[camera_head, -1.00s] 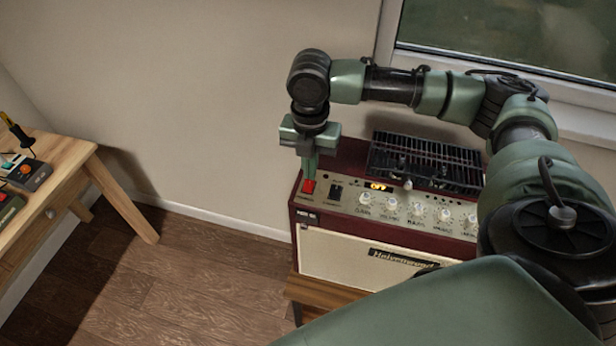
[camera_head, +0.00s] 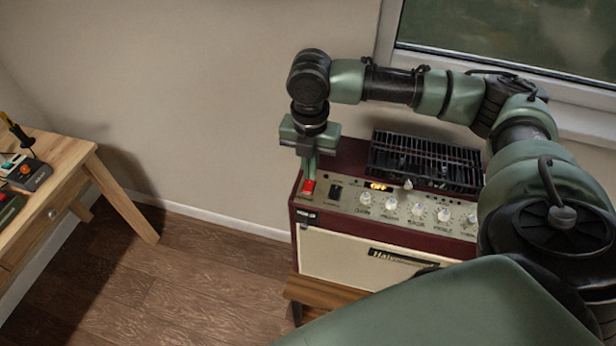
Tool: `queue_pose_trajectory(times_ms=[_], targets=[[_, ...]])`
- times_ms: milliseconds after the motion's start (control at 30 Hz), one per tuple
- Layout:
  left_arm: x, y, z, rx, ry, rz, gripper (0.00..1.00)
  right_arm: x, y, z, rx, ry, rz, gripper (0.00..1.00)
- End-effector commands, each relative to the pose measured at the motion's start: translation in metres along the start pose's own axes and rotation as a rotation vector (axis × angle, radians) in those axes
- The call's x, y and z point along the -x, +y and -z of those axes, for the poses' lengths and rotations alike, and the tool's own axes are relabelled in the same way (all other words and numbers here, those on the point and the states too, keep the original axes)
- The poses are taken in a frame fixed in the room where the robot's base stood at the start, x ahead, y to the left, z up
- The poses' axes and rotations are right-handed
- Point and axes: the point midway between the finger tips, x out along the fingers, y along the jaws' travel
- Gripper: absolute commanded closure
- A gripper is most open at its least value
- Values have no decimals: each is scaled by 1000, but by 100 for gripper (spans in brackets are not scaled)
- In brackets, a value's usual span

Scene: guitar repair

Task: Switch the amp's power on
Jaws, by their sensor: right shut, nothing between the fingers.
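The amp (camera_head: 345,262) is a dark red cabinet with a cream front and a metal control panel on top. A red rocker switch (camera_head: 308,187) sits at the panel's left end. My left gripper is not in view.
A black slotted grille (camera_head: 424,162) is on the amp's top, behind the knobs. A wooden workbench (camera_head: 75,165) with small pedals (camera_head: 27,174) stands at the left. Bare wooden floor (camera_head: 190,275) lies between bench and amp. A window (camera_head: 510,35) is at the upper right.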

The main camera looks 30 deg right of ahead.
Motion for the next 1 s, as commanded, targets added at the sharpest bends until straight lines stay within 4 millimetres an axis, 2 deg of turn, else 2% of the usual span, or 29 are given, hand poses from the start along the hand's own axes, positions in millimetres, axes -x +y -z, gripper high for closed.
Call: queue_pose_trajectory(times_ms=[1000], targets=[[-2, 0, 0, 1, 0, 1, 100, -8, 0, 0, 0, 0, 0, 100]])
